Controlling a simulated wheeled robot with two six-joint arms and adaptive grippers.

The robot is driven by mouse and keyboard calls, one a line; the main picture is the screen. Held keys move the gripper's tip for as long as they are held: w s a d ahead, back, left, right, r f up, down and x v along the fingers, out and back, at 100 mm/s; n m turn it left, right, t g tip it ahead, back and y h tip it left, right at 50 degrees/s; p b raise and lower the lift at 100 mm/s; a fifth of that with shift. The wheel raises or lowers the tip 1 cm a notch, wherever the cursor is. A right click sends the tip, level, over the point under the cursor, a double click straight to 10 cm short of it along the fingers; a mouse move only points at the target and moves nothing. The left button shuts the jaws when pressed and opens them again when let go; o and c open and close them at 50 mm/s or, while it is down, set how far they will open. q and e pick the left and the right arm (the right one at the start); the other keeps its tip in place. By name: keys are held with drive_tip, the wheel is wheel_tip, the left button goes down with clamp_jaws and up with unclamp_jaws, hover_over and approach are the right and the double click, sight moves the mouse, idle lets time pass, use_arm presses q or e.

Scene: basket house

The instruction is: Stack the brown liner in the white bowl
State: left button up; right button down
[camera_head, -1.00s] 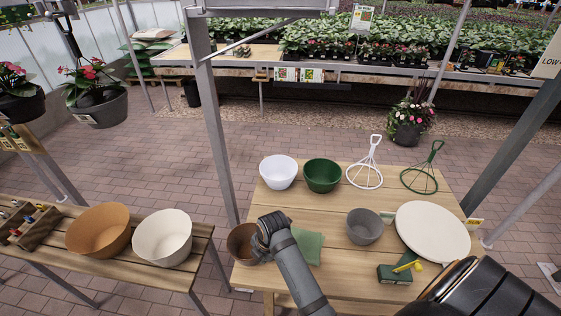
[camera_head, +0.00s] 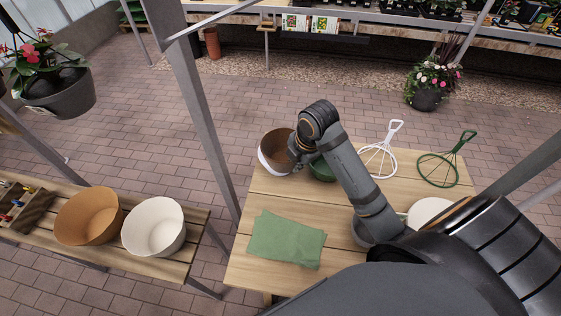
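The brown liner (camera_head: 278,143) is at the white bowl (camera_head: 264,163) at the back left of the front table. Its brown inside faces up, and a white crescent of the bowl shows along its left and lower side. I cannot tell whether it is fully seated. My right gripper (camera_head: 295,154) is at the liner's right rim and appears shut on it; its fingertips are partly hidden by the wrist. My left gripper is not in view.
A green bowl (camera_head: 321,169) is right beside the gripper, partly hidden by my arm. White (camera_head: 379,160) and green (camera_head: 438,170) wire hangers lie to the right. A green cloth (camera_head: 287,240) lies in front. Orange-brown (camera_head: 88,216) and cream (camera_head: 154,228) bowls stand on the left table.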

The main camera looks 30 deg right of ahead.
drive_tip(key=shift+w+d+f+p, duration=0.15)
drive_tip(key=shift+w+p, duration=0.15)
drive_tip(key=shift+w, duration=0.3)
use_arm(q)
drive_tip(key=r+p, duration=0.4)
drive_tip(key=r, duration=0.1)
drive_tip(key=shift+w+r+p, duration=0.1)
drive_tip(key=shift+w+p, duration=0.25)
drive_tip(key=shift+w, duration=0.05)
use_arm(e)
drive_tip(key=w+d+f, duration=0.5)
drive_tip(key=w+f, duration=0.6)
drive_tip(key=f, duration=0.1)
drive_tip(key=shift+w+f, duration=0.3)
drive_tip(key=shift+f, duration=0.05)
drive_tip(key=shift+f, duration=0.1)
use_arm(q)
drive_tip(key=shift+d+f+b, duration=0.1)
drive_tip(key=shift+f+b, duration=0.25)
use_arm(e)
drive_tip(key=shift+f, duration=0.5)
drive_tip(key=c, duration=1.5)
unclamp_jaws()
